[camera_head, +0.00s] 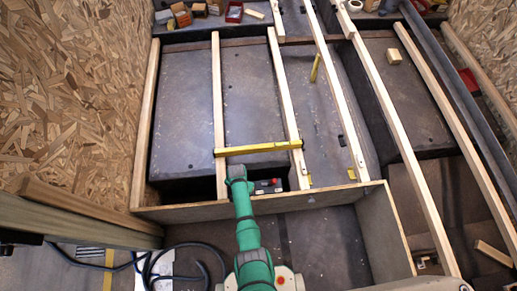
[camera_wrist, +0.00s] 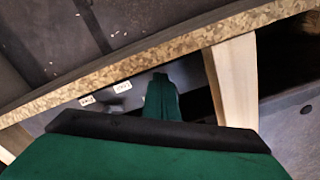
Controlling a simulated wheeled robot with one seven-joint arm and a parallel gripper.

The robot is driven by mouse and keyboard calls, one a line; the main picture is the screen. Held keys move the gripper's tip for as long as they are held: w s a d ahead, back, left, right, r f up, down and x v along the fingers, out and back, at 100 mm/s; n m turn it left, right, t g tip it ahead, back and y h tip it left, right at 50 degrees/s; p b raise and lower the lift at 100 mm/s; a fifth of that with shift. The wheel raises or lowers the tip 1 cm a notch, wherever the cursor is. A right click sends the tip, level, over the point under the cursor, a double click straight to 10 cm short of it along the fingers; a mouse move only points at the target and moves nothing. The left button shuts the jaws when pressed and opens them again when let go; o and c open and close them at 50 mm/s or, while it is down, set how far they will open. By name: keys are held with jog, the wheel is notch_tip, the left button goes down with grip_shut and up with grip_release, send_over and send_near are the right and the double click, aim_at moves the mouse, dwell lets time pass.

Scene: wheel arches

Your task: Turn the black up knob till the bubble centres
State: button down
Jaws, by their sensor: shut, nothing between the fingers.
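A yellow spirit level (camera_head: 258,149) lies across two pale wooden battens in the head view; its bubble is too small to read. My green gripper (camera_head: 237,171) reaches up to just below the level's left end, left of a small dark box with red parts (camera_head: 268,186). In the wrist view my gripper (camera_wrist: 162,82) shows as a narrow green shape, shut and empty. Left of it a grey panel carries two small white labels (camera_wrist: 122,86), with a dark blurred patch beneath. I cannot tell whether that patch is the black up knob. No knob is clear in the head view.
A chipboard-edged frame (camera_head: 215,209) runs across close to my arm, and its edge (camera_wrist: 120,72) crosses the wrist view. Long battens (camera_head: 219,110) stretch away over dark panels. A wood block (camera_head: 394,56) lies right. A dark hose (camera_head: 190,247) loops on the floor at lower left.

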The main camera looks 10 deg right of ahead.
jog(key=shift+w+a, duration=0.35)
jog(key=shift+a, duration=0.4)
jog(key=shift+w+a, duration=0.2)
jog(key=shift+a, duration=0.05)
jog(key=shift+w+a, duration=0.2)
jog(key=shift+a, duration=0.05)
jog(key=shift+w, duration=0.1)
jog(key=shift+s+a, duration=0.2)
dwell(0.5)
jog(key=shift+s+a, duration=0.1)
jog(key=shift+a, duration=0.1)
notch_tip(320, 180, up, 6)
dwell(0.6)
